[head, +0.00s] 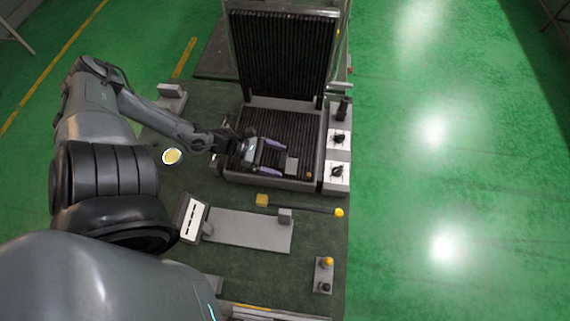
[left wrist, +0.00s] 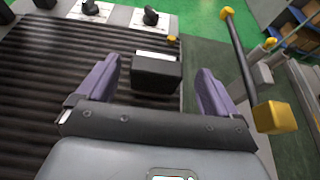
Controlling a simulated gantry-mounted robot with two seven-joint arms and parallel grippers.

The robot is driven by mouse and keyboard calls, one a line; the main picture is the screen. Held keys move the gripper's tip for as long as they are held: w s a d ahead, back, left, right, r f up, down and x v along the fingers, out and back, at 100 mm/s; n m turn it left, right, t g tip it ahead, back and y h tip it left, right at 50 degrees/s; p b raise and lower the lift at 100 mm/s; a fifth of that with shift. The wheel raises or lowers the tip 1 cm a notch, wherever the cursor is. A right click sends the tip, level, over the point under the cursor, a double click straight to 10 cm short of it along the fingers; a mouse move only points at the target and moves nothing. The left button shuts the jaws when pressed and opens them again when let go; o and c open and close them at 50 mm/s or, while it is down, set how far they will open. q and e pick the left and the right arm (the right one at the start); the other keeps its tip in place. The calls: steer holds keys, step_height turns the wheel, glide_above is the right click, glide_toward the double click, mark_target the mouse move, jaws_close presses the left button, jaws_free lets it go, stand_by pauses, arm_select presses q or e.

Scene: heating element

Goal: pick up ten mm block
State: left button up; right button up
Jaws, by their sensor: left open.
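A small grey block (head: 292,164) sits on the ribbed lower plate of the open press. In the left wrist view the block (left wrist: 156,74) looks dark, with a light strip along its far edge. My left gripper (head: 276,158) is over the same plate, just left of the block in the head view. Its two purple fingers (left wrist: 157,87) are open, with the block ahead of and between them; they do not visibly grip it. Whether the fingertips are level with the block cannot be told. My right gripper is not in view.
The ribbed upper plate (head: 285,55) stands raised behind. Knobs (head: 338,138) line the right side. A black rod with yellow ends (head: 300,207) lies in front, near a flat grey plate (head: 250,230) with another small block (head: 285,215). A small yellow piece (head: 309,175) sits near the plate's corner.

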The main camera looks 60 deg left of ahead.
mark_target(290, 165)
arm_select(q)
steer(key=shift+b+x, duration=0.65)
steer(key=shift+x, duration=2.05)
steer(key=shift+w+a, duration=0.1)
steer(key=shift+a, duration=0.05)
steer(key=c, duration=1.2)
steer(key=shift+c, duration=0.4)
steer(key=shift+r, duration=0.1)
